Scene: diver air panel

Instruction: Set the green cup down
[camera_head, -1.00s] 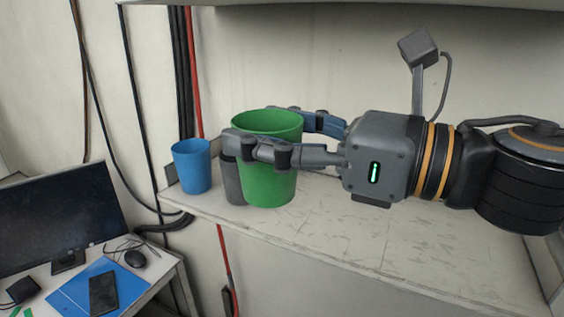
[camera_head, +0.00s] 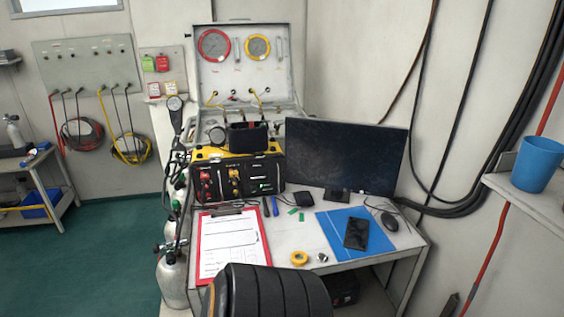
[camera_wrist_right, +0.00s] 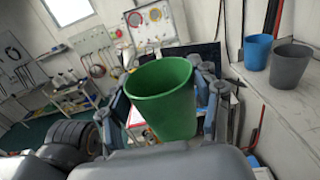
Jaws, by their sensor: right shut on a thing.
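The green cup (camera_wrist_right: 163,105) shows in the right wrist view, roughly upright with its open rim toward the camera. My right gripper (camera_wrist_right: 163,88) is shut on it, with one finger on each side of the wall. The cup is held away from the shelf, with the desk area behind and below it. The cup and right gripper are outside the head view. My left gripper is in neither view.
A white shelf (camera_wrist_right: 288,101) at the right holds a blue cup (camera_wrist_right: 257,51) and a grey cup (camera_wrist_right: 290,64). The desk (camera_head: 289,237) carries a monitor (camera_head: 345,155), a red clipboard (camera_head: 231,241), a blue folder (camera_head: 330,228), a phone (camera_head: 356,233) and a mouse (camera_head: 389,221).

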